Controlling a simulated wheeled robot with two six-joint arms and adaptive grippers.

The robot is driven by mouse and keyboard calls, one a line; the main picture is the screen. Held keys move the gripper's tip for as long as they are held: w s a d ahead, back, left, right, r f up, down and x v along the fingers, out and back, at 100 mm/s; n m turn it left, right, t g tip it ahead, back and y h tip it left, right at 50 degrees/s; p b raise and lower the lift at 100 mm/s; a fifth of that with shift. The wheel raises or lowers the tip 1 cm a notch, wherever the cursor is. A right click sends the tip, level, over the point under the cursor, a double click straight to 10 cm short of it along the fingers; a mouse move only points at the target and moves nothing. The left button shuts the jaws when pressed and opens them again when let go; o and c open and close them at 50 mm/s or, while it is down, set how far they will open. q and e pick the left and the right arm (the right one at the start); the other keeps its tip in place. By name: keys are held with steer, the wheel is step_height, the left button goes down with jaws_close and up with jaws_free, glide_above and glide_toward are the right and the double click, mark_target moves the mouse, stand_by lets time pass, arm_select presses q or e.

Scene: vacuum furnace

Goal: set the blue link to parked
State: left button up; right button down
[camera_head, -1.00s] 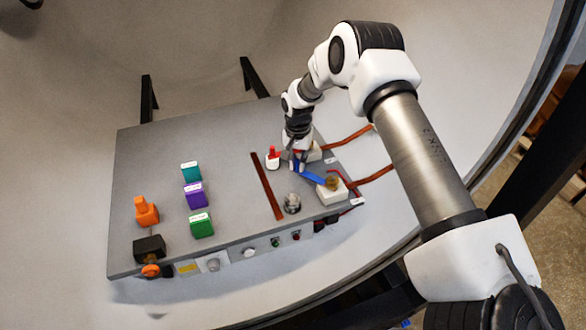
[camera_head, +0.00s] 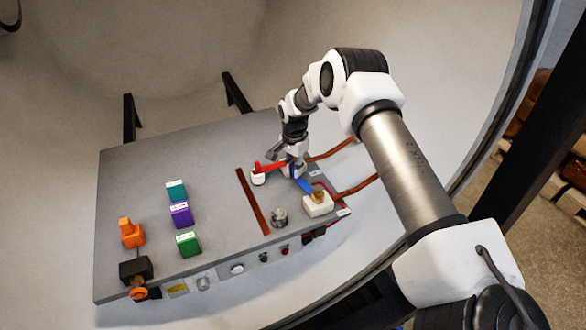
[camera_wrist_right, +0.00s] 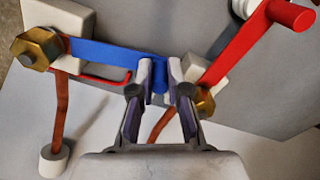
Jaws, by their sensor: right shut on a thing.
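The blue link (camera_head: 306,186) is a flat bar beside the right end of the grey panel. One end is at a brass nut (camera_wrist_right: 37,48) on a white block; the bar also shows in the right wrist view (camera_wrist_right: 110,53). My right gripper (camera_wrist_right: 160,72) is shut on the blue link near its other end, and its fingers hide part of that end. In the head view the same gripper (camera_head: 293,168) is small and partly hidden by its wrist. My left gripper is not in view.
A red link (camera_wrist_right: 245,45) runs close to the right fingers, from a white block to a knobbed post. Green (camera_head: 188,244), purple (camera_head: 181,215) and teal (camera_head: 176,190) blocks and an orange fixture (camera_head: 131,233) stand farther left. Copper rods (camera_head: 355,188) lie right.

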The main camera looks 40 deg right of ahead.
steer(key=c, duration=1.1)
jaws_free()
steer(key=shift+d, duration=0.1)
steer(key=shift+c, duration=0.2)
steer(key=shift+r, duration=0.1)
step_height(320, 180, up, 12)
